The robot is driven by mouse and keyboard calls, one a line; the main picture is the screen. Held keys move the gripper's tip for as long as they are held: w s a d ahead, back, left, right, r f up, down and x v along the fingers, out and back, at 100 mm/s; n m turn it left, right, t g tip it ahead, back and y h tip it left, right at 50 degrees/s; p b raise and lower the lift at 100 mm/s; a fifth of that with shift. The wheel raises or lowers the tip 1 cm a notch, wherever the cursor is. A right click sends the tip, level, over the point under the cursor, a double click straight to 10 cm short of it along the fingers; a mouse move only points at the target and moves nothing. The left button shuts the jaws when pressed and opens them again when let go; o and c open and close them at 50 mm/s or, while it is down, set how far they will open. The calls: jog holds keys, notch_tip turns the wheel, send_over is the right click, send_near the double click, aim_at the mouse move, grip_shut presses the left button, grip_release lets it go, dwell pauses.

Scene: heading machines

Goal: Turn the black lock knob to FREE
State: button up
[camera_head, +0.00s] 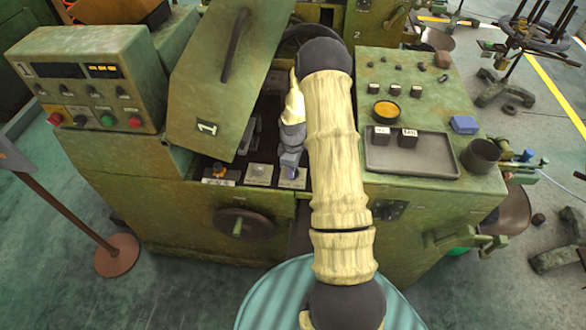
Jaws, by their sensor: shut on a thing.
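My gripper (290,165) reaches down into the opening beside the raised green cover of machine 1. Its fingers are shut at the rightmost of three small plates (291,183) on the front ledge. The knob between the fingers is almost wholly hidden by them, so its colour and pointing direction cannot be read. The lettering on the plate is too small to read. The middle plate (259,174) is pale, and the left one carries an orange knob (219,171).
The raised cover (210,85) stands close to the left of my gripper. A handwheel (243,224) is on the front below. At right, a grey tray (430,158) holds two dark blocks, near a dark cup (481,156) and a blue block (464,124). A control box (90,90) stands at left.

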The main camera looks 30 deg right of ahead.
jog(key=m+b, duration=0.1)
jog(key=m, duration=0.3)
jog(key=shift+w+m, duration=0.1)
jog(key=shift+m, duration=0.2)
jog(key=m+b, duration=0.1)
jog(key=m, duration=0.3)
jog(key=shift+m, duration=0.3)
jog(key=m, duration=0.4)
jog(key=shift+m, duration=0.3)
jog(key=m, duration=0.4)
jog(key=shift+m, duration=0.4)
jog(key=o, duration=1)
jog(key=shift+c, duration=0.2)
